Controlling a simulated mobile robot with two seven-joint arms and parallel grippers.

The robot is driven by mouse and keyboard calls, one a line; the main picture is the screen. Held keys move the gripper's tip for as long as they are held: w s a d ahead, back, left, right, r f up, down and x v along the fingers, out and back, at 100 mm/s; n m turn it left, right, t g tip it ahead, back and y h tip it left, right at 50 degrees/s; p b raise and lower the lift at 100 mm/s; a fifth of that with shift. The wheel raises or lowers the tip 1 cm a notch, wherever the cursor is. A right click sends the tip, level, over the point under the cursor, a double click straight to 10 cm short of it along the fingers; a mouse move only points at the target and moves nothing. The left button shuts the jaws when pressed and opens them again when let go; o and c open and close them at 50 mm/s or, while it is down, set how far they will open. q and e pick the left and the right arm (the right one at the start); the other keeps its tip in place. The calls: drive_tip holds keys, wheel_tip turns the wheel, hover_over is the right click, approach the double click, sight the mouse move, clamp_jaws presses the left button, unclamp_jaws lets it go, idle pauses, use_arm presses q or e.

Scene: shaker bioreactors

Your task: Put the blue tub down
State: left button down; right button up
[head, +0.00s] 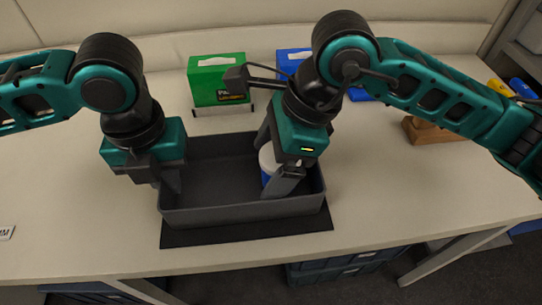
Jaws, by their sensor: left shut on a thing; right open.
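The blue tub (267,179) with a white lid stands inside the right part of a dark grey tray (240,213). My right gripper (270,167) is at the tub with its fingers open on either side of it, and hides much of it. Whether a finger touches the tub I cannot tell. My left gripper (165,184) is at the tray's left end, shut on the tray's left wall; its fingertips are partly hidden.
The tray sits on a black mat (250,236) near the table's front edge. A green box (215,82) and a blue box (290,60) stand behind it. A wooden block (430,132) lies at the right. The table left of the tray is mostly clear.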

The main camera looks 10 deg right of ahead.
drive_tip(key=v, duration=1.3)
drive_tip(key=shift+a+r, duration=0.2)
drive_tip(key=shift+a, duration=0.05)
use_arm(q)
drive_tip(key=c, duration=1.2)
unclamp_jaws()
drive_tip(key=shift+o, duration=0.2)
drive_tip(key=shift+r, duration=0.1)
